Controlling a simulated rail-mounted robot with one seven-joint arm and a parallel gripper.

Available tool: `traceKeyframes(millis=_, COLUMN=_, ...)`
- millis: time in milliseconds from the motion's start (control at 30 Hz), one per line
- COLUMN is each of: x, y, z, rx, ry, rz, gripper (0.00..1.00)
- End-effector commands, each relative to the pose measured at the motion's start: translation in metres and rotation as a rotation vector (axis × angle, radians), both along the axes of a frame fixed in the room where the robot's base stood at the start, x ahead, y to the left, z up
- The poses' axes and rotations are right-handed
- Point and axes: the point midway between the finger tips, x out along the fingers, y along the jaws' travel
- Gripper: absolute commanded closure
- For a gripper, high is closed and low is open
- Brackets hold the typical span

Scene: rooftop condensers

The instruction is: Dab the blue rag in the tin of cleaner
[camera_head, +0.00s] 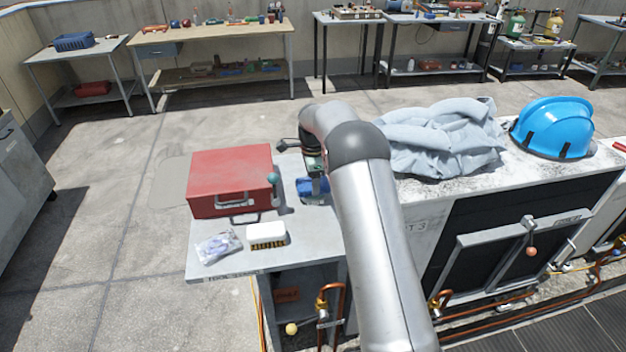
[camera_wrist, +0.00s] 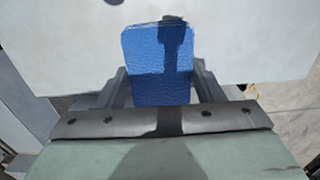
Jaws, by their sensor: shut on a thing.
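The blue rag (camera_wrist: 157,88) sits between the two fingers of my gripper (camera_wrist: 160,80) in the wrist view, and the gripper is shut on it. A dark shadow crosses the rag's face. In the head view the rag (camera_head: 307,187) shows as a small blue patch at the back right of the grey side table, just left of my arm. I cannot tell whether it touches the tabletop. I cannot make out the tin of cleaner in either view; my arm hides part of the table.
A red toolbox (camera_head: 230,170) stands left of the rag. A white brush (camera_head: 267,235) and a clear packet (camera_head: 218,246) lie at the table's front. To the right, a condenser unit carries a grey cloth (camera_head: 440,137) and a blue hard hat (camera_head: 553,127).

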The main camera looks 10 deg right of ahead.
Motion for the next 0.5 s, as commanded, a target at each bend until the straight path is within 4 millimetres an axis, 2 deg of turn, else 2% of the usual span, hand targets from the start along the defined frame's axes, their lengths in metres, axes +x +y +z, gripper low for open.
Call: traceKeyframes(millis=500, x=0.0000, y=0.0001, z=-0.0059, rx=0.000, ry=0.000, rz=0.000, gripper=0.57)
